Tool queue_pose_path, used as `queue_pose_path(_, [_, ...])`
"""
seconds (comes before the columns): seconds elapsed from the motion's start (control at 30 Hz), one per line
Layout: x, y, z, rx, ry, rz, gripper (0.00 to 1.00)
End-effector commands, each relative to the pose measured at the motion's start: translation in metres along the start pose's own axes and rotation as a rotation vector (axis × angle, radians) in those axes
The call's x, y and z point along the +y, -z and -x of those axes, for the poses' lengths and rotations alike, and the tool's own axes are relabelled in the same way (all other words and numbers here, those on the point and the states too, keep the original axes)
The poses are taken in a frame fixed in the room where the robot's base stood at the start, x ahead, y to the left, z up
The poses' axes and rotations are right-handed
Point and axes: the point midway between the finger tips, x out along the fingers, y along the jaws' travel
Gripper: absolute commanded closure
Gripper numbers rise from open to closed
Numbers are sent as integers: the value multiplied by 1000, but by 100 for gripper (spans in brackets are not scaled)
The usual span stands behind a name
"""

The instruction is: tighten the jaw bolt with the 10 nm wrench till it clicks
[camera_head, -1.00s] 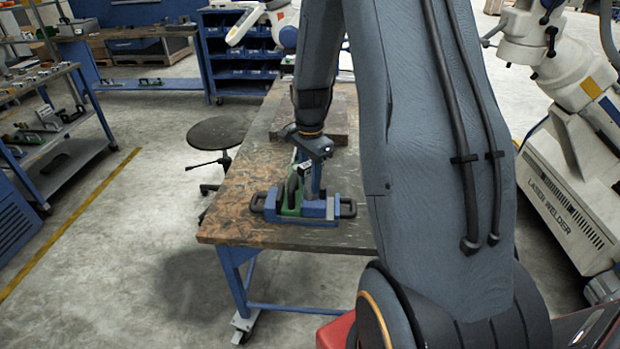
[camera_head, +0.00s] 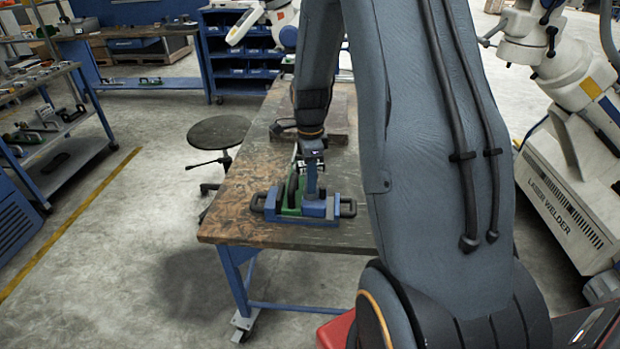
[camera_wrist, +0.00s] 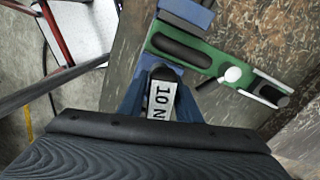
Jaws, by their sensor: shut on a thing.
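My gripper (camera_head: 312,185) points down at the blue fixture (camera_head: 328,222) on the workbench, near its right-hand blue block. A green part with a black grip (camera_head: 277,197) stands in the fixture beside my gripper. It also shows in the wrist view (camera_wrist: 208,60), with a white round knob (camera_wrist: 233,74).
The fixture has black handles at both ends and sits near the front edge of the workbench (camera_head: 235,215). A round stool (camera_head: 218,132) stands left of the bench. A laser welder (camera_head: 565,200) stands to the right. The bench top left of the fixture is clear.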

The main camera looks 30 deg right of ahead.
Motion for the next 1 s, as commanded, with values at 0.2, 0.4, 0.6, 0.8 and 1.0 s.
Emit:
queue_pose_path(0.2, [-1, 0, 0, 0, 0, -197, 100])
queue_pose_path(0.4, [-1, 0, 0, 0, 0, -224, 100])
queue_pose_path(0.6, [-1, 0, 0, 0, 0, -251, 100])
queue_pose_path(0.8, [0, 0, 1, 0, 0, -222, 100])
queue_pose_path(1.0, [-1, 0, 2, 0, 0, -171, 100])
